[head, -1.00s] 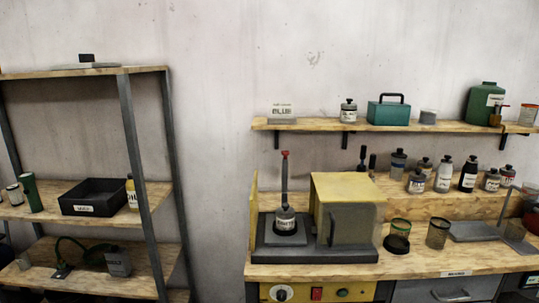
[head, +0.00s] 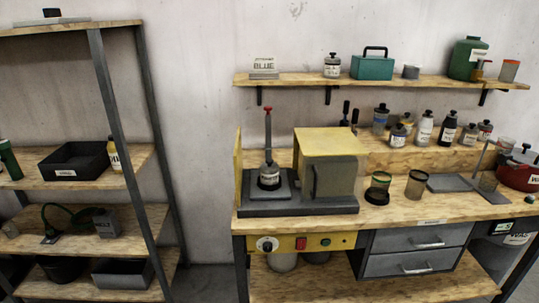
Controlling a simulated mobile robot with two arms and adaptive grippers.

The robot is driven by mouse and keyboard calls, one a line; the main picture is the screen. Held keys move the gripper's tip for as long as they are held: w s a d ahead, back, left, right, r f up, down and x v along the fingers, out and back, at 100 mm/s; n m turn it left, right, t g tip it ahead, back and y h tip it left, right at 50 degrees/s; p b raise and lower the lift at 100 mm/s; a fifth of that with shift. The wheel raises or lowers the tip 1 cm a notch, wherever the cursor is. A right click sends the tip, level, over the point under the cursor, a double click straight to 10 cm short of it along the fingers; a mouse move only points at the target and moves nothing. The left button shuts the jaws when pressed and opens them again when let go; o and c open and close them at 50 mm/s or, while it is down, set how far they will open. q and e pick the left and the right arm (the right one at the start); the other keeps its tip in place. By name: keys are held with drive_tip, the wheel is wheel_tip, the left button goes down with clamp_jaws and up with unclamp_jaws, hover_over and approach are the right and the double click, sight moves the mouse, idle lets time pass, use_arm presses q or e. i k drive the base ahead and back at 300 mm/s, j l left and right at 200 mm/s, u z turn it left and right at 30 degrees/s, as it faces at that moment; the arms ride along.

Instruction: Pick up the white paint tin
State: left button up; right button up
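I cannot single out a thing that is surely the white paint tin. A pale, whitish tin or bucket (head: 282,262) stands under the bench, its top hidden by the yellow panel. Neither of my grippers shows in the head view.
A wooden bench (head: 420,212) with a yellow-topped machine (head: 330,145) and drawers stands at the centre right. Bottles line a raised step behind it. A wall shelf (head: 300,80) holds a teal box (head: 372,66). A metal rack (head: 118,110) stands left.

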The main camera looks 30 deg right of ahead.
sight(267, 177)
drive_tip(key=i+l, duration=0.15)
drive_tip(key=i, duration=0.2)
drive_tip(key=i+l, duration=0.15)
drive_tip(key=i, duration=0.2)
drive_tip(key=i+z, duration=0.2)
drive_tip(key=z, duration=0.15)
drive_tip(key=i+l+z, duration=0.1)
drive_tip(key=z, duration=0.25)
drive_tip(key=i+j+z, duration=0.1)
drive_tip(key=i+z, duration=0.25)
